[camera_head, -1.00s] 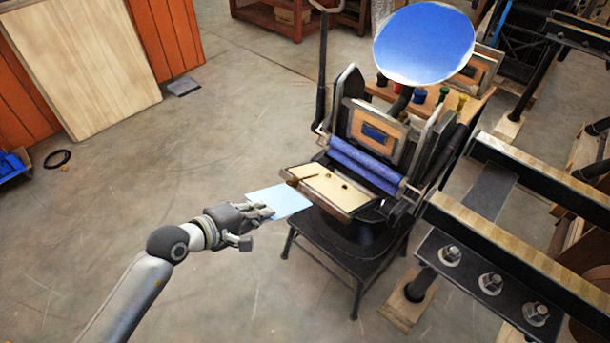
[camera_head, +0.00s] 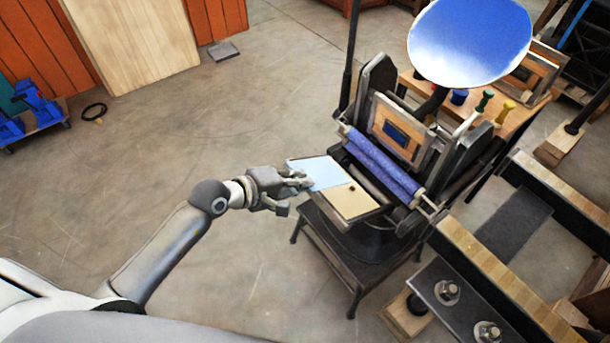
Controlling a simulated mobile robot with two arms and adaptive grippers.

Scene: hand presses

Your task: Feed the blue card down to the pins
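The light blue card (camera_head: 322,172) lies over the upper left part of the press's cream platen (camera_head: 352,203). My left gripper (camera_head: 298,182) is at the card's left edge, with its fingers closed on that edge. One pin (camera_head: 352,187) shows as a small dark dot on the bare part of the platen, just off the card's right corner. Any other pins are hidden by the card. Whether the card touches the platen I cannot tell. My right gripper is not in view.
The press has blue rollers (camera_head: 382,165) behind the platen and a large blue ink disc (camera_head: 470,40) above. A bench with bottles (camera_head: 484,100) stands behind it. A wooden-topped beam (camera_head: 490,265) runs close on the right.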

